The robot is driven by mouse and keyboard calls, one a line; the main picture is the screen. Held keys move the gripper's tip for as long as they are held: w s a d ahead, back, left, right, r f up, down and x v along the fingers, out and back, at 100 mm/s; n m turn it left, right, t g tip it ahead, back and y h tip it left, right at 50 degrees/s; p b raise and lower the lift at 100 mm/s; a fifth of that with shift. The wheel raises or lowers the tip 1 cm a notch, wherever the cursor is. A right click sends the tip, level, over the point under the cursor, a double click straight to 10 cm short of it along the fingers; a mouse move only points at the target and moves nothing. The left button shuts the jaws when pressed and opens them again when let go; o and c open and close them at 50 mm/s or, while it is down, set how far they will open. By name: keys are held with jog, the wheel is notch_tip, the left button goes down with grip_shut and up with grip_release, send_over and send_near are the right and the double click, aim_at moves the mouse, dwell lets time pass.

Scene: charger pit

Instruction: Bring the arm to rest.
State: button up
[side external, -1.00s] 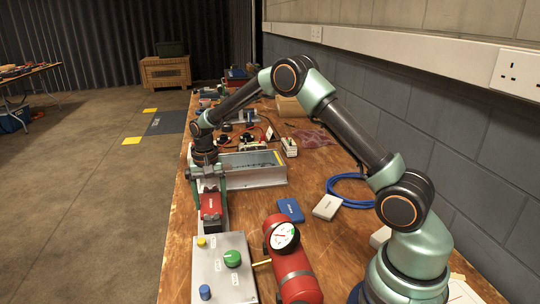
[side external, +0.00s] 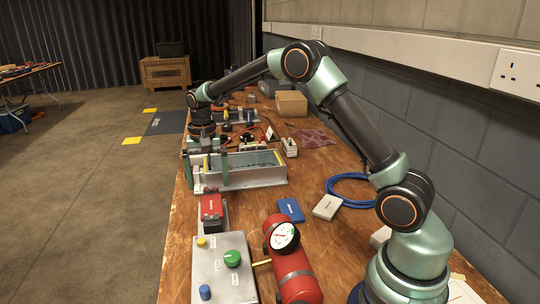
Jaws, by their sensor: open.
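My gripper (side external: 206,182) is open, with its two green fingers pointing down and apart. It hangs above and beyond the red battery-like block (side external: 212,206), in front of the left end of the grey metal tray (side external: 265,177) in the picture. I see nothing between the fingers. The red block sits in a grey holder near the bench's left edge, apart from the gripper. My arm is raised in an arch over the wooden bench (side external: 340,235).
A grey control box (side external: 222,270) with coloured knobs and a red cylinder with a gauge (side external: 290,262) stand at the front. A blue case (side external: 290,210), a white case (side external: 327,207) and a blue cable (side external: 350,190) lie to the right. A wall runs along the right.

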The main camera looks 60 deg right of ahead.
notch_tip(320, 180, up, 5)
jog(key=shift+f, duration=0.1)
dwell(0.4)
jog(key=s+a+r+n+t, duration=0.3)
jog(key=s+r+n, duration=0.1)
jog(key=s+r, duration=0.55)
jog(key=s+a+n+t, duration=0.1)
jog(key=s+n, duration=0.1)
jog(key=s, duration=0.4)
jog(key=s+f+n+t, duration=0.1)
jog(key=s+n, duration=0.2)
jog(key=s, duration=0.3)
jog(key=shift+s+a+f+t, duration=0.3)
jog(key=shift+s+a, duration=0.1)
